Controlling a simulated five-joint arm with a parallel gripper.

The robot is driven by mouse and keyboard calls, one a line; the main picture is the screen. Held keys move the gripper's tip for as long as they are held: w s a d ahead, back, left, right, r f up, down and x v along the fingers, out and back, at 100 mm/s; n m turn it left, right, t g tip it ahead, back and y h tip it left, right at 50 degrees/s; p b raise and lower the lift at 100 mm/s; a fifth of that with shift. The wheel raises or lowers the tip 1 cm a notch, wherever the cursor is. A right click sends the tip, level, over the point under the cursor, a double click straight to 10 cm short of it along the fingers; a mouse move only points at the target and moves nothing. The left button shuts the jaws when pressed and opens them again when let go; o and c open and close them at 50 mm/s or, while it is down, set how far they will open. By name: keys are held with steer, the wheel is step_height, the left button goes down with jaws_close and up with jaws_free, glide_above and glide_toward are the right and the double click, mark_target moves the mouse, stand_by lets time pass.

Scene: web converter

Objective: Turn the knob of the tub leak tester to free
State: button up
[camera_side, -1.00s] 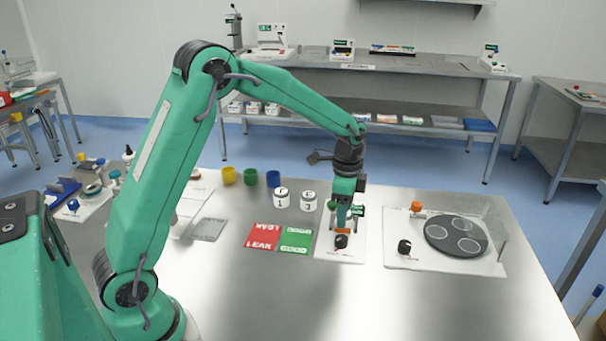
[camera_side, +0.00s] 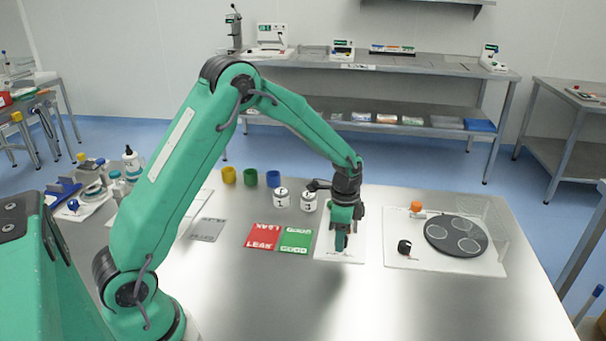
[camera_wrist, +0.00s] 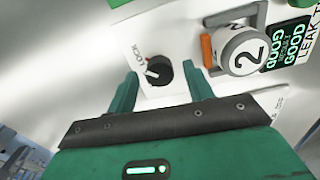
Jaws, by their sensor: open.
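The word LOCK is printed at the knob's upper left in the wrist view. My gripper (camera_wrist: 163,82) is open, with one green finger on each side of the knob; I cannot tell whether they touch it. In the side view my gripper (camera_side: 342,242) is low over the tester's white base (camera_side: 325,252) and hides the knob. A white tub marked 2 (camera_wrist: 243,50) sits in the tester beside an orange part (camera_wrist: 208,51).
Red LEAK card (camera_side: 263,237) and green card (camera_side: 295,240) lie left of the tester. Two white numbered tubs (camera_side: 282,197) (camera_side: 308,202) stand behind them. At right, another white board holds a dark disc (camera_side: 455,236) and black knob (camera_side: 404,247).

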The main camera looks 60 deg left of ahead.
steer(key=c, duration=1)
steer(key=shift+n, duration=0.3)
steer(key=n, duration=0.7)
steer(key=shift+n, duration=0.3)
steer(key=n, duration=0.4)
steer(key=shift+n, duration=1.9)
